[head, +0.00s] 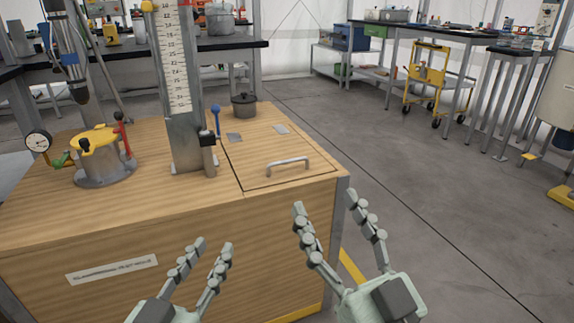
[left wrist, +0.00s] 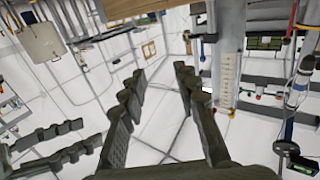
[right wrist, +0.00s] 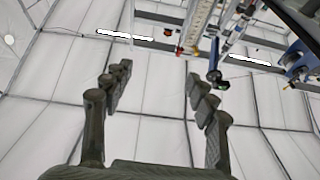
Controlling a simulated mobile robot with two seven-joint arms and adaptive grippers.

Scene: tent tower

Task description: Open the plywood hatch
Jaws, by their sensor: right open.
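The plywood hatch (head: 270,166) is a rectangular panel in the right part of the wooden bench top, outlined by a dark seam. It lies flat and closed. A metal bar handle (head: 289,164) stands near its front edge, and two grey hinge plates, one of them here (head: 281,129), sit toward its back. My right gripper (head: 324,199) is open and empty in front of the bench's right corner, apart from the handle. My left gripper (head: 213,243) is open and empty in front of the bench's front face. Neither wrist view clearly shows the hatch.
A dark lidded pot (head: 244,105) stands behind the hatch. A metal column with a scale (head: 178,60) and a blue-knobbed lever (head: 217,122) stand left of it. A yellow-topped metal fixture (head: 98,150) is at the bench's left. The floor (head: 430,200) to the right is clear.

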